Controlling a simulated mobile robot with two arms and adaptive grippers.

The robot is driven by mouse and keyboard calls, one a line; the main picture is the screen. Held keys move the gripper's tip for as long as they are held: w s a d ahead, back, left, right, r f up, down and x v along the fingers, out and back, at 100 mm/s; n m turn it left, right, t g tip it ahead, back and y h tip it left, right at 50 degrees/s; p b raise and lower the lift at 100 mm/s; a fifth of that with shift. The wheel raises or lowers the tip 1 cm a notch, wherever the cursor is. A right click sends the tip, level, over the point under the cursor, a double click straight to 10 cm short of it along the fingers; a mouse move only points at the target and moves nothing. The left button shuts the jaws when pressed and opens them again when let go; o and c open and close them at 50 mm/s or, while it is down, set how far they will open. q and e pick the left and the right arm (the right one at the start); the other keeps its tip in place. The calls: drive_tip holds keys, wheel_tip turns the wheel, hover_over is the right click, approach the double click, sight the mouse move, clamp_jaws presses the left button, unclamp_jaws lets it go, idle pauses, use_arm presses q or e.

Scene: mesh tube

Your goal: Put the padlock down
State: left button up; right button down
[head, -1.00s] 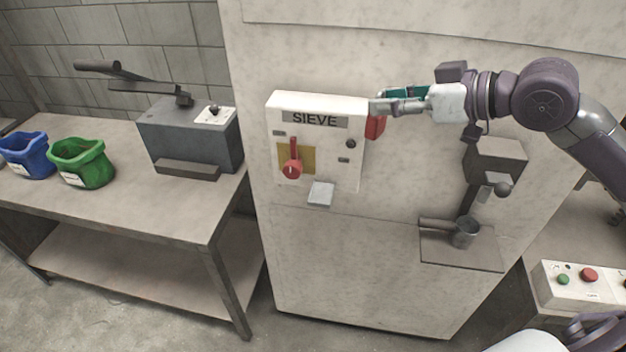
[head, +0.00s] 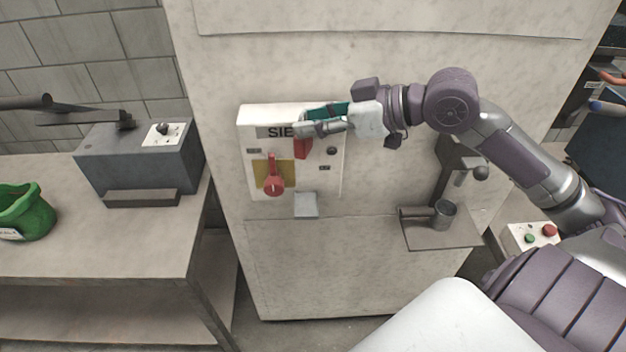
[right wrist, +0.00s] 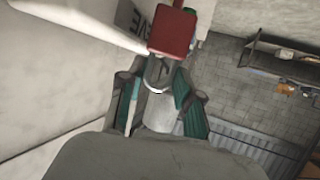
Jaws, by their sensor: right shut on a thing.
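The padlock (head: 303,147) has a red body and hangs below the fingers of my right gripper (head: 308,127), in front of the white SIEVE box (head: 247,113). In the right wrist view its red body (right wrist: 172,33) and metal shackle (right wrist: 157,74) show, with the shackle between the teal-padded fingers of my right gripper (right wrist: 157,92). The gripper is shut on it. The box carries a red rotary switch (head: 273,183) on a yellow plate. A small grey ledge (head: 306,205) sticks out below the box. My left gripper is not in view.
A metal table (head: 95,240) at the left holds a grey lever machine (head: 135,165) and a green bin (head: 22,212). Right of the box, a spout and metal cup (head: 445,214) stand out from the cabinet. A button box (head: 531,237) is farther right.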

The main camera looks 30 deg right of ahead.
wheel_tip(320, 180, down, 13)
drive_tip(key=shift+s+f+p, duration=0.1)
drive_tip(key=shift+p, duration=0.6)
drive_tip(key=shift+f, duration=0.45)
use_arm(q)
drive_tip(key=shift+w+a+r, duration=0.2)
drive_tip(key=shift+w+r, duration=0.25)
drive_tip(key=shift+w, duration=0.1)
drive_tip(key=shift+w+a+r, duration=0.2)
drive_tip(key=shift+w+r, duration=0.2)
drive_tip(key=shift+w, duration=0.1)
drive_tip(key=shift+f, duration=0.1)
use_arm(e)
drive_tip(key=shift+f, duration=0.1)
drive_tip(key=c, duration=1.1)
unclamp_jaws()
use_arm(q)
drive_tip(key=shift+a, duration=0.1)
